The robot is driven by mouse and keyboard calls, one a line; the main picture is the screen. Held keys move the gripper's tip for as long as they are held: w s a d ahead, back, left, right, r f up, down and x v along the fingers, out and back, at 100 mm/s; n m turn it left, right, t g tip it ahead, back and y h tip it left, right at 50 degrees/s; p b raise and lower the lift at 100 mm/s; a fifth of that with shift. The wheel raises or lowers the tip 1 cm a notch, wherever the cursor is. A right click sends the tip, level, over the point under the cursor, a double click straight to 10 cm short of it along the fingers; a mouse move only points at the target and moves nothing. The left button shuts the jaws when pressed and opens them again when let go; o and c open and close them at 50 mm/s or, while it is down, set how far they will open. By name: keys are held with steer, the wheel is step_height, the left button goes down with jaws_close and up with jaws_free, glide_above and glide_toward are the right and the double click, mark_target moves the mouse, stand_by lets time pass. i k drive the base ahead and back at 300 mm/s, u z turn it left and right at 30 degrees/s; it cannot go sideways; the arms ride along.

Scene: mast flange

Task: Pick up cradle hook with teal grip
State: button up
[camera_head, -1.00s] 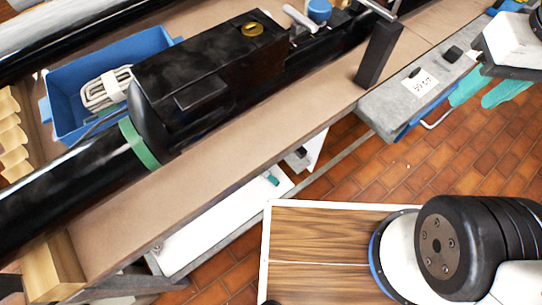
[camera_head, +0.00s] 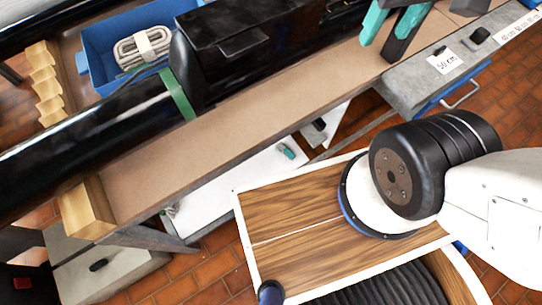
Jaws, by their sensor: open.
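A small teal piece (camera_head: 287,151) lies on the white lower shelf below the bench edge. It may be the teal grip of the cradle hook, but it is too small to tell and no hook shape shows clearly. My gripper (camera_head: 386,36) shows at the top edge, with two teal fingers spread apart and pointing down. The gripper is well above and right of the teal piece in the picture. Its upper part is out of frame.
A long black mast with a green band (camera_head: 178,95) lies along the brown bench (camera_head: 240,110). A blue bin (camera_head: 97,50) holds a coiled strap (camera_head: 143,47). A grey side table (camera_head: 420,90) carries a "50 cm" label. A wooden block (camera_head: 85,210) sits at the bench's near end.

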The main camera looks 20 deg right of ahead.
mark_target(287, 152)
steer(key=z, duration=1.65)
steer(key=k, duration=1.15)
steer(key=u, duration=1.5)
